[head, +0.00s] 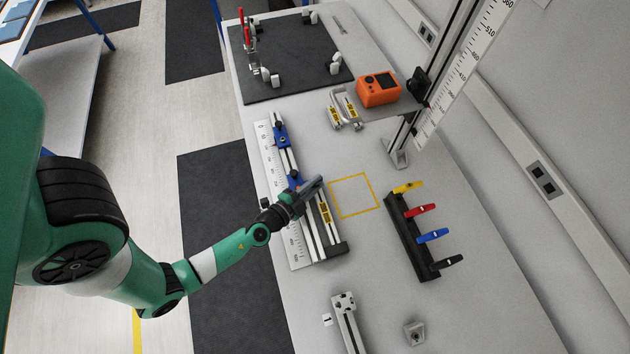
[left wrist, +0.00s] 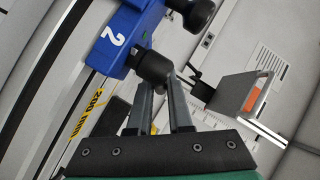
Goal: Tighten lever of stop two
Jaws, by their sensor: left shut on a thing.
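Stop two is a blue block marked with a white 2 (left wrist: 112,38) in the left wrist view. A black lever (left wrist: 152,66) sticks out from its underside in that picture. My left gripper (left wrist: 160,82) is shut on this lever, its grey fingers on either side of it. In the head view my left gripper (head: 314,186) is over the rail fixture (head: 309,222), beside a blue stop (head: 294,178) that it partly hides. Another blue stop (head: 280,134) sits farther up the same rail. My right gripper is not in view.
A white ruler (head: 292,240) runs along the rail. A yellow square outline (head: 353,195) lies right of it, empty. A rack (head: 408,240) with coloured levers stands farther right. An orange device (head: 378,90) and a dark board (head: 290,55) are at the back.

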